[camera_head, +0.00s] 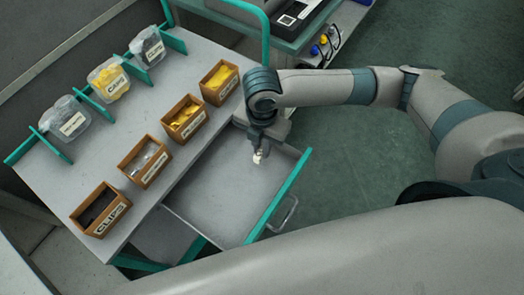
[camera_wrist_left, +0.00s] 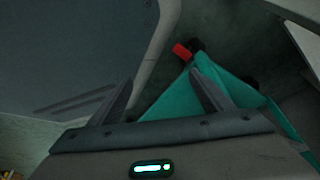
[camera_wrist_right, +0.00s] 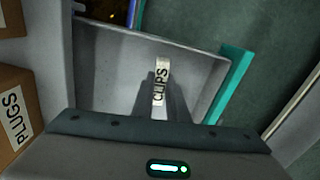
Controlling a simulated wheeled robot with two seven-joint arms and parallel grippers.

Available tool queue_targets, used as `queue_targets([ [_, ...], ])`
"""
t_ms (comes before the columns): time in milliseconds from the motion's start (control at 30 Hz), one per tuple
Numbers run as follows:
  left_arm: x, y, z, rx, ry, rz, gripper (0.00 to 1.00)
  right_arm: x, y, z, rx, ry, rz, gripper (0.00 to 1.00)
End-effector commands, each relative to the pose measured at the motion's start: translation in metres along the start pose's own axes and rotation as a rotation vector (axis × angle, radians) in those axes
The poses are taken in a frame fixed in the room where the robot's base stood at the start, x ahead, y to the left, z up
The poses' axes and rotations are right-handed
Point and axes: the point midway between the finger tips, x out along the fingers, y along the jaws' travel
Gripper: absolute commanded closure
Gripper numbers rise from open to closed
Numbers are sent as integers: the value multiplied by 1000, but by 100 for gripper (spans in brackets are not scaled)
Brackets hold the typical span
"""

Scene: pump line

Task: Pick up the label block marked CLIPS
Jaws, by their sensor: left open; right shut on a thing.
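The label block marked CLIPS (camera_wrist_right: 161,80) is a small white block with dark letters. It stands upright between the fingertips of my right gripper (camera_wrist_right: 160,90) in the right wrist view. In the head view the right gripper (camera_head: 259,150) points down over the open grey drawer (camera_head: 215,200), shut on the small white block (camera_head: 259,157). The block appears clear of the drawer floor, though its height is hard to judge. My left gripper (camera_wrist_left: 162,85) shows only in its own wrist view, open and empty, with its fingers wide apart.
Several wooden bins stand on the grey table (camera_head: 130,130), including the CLIPS bin (camera_head: 101,209) and PLUGS bin (camera_head: 184,119). Labelled clear bags (camera_head: 108,80) line the back between green dividers. The drawer's green front (camera_head: 278,198) has a metal handle. A cart (camera_head: 300,25) stands behind.

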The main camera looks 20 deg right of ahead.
Motion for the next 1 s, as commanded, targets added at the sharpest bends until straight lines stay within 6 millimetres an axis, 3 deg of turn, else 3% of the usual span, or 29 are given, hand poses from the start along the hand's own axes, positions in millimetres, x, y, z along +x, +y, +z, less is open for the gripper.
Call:
queue_targets([
  [500,6,9,-43,-1,103,10,28,-59,-86,-34,-4,-1,1,100],
  [567,0,10,-47,-1,103,11,28,-65,-90,-36,0,0,-1,100],
  [700,-4,4,-3,0,-2,4,28,-68,-94,-38,1,0,-2,100],
  [1000,-20,-8,59,0,-151,-9,28,-73,-104,-42,0,1,-1,100],
])
